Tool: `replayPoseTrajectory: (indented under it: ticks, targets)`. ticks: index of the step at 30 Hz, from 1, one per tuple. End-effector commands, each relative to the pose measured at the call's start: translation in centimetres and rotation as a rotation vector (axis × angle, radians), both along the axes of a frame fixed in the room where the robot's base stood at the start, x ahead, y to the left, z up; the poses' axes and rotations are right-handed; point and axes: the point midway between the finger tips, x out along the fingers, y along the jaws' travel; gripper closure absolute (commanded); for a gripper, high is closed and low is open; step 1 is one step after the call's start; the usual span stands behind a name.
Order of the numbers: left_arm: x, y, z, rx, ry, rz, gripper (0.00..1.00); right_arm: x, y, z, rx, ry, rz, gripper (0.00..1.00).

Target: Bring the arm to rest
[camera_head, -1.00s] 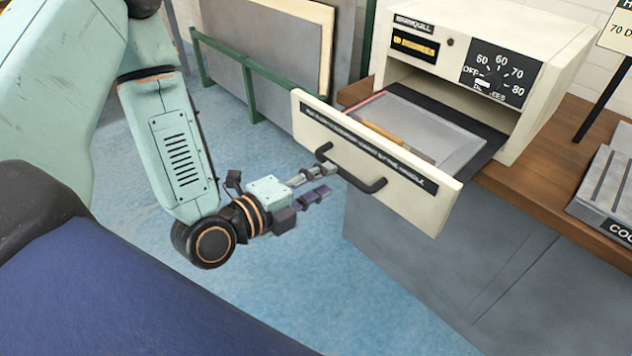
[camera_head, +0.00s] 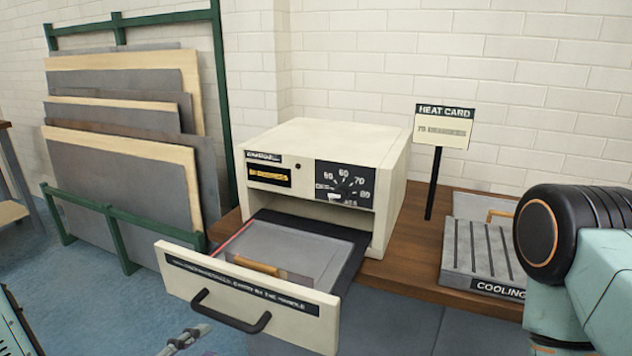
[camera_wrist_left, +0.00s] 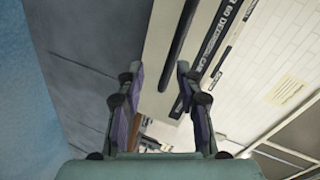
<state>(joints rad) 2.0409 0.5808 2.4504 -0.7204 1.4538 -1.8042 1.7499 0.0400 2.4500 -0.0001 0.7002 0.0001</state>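My left gripper (camera_wrist_left: 158,78) is open and empty in the left wrist view, its two dark fingers spread apart. In the head view only part of the left gripper (camera_head: 185,340) shows at the bottom edge, below the drawer handle (camera_head: 228,315) and apart from it. The black handle also shows beyond the fingers in the left wrist view (camera_wrist_left: 180,40). The drawer (camera_head: 190,282) stands pulled out of the cream oven (camera_head: 330,142). My right arm (camera_head: 575,240) shows at the right edge; its gripper is out of view.
A grey tray with a wooden-handled tool (camera_head: 258,266) lies in the drawer. A cooling rack (camera_head: 480,250) and a heat card stand (camera_head: 443,125) are on the wooden bench (camera_head: 400,262). A green rack of panels (camera_head: 120,165) stands left. Blue floor (camera_head: 60,285) is clear before it.

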Motion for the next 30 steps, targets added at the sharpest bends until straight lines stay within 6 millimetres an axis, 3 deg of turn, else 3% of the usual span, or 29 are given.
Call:
replayPoseTrajectory:
  ticks: [8,14,23,27,30]
  targets:
    - [-2.1,0.6,-5.5,-0.418,0.437,0.244,0.64,0.0,0.0,0.0,0.0,0.0,0.0,0.6]
    - [-5.7,0.9,-10.2,-0.66,0.76,0.521,0.64,0.0,0.0,0.0,0.0,0.0,0.0,0.6]
    - [-14.7,1.7,-16.7,-0.871,1.136,1.126,0.64,0.0,0.0,0.0,0.0,0.0,0.0,0.6]
    - [-20.2,2.2,-18.8,-0.827,1.224,1.403,0.64,0.0,0.0,0.0,0.0,0.0,0.0,0.6]
    - [-22.3,2.3,-19.6,-0.742,1.248,1.429,0.64,0.0,0.0,0.0,0.0,0.0,0.0,0.6]
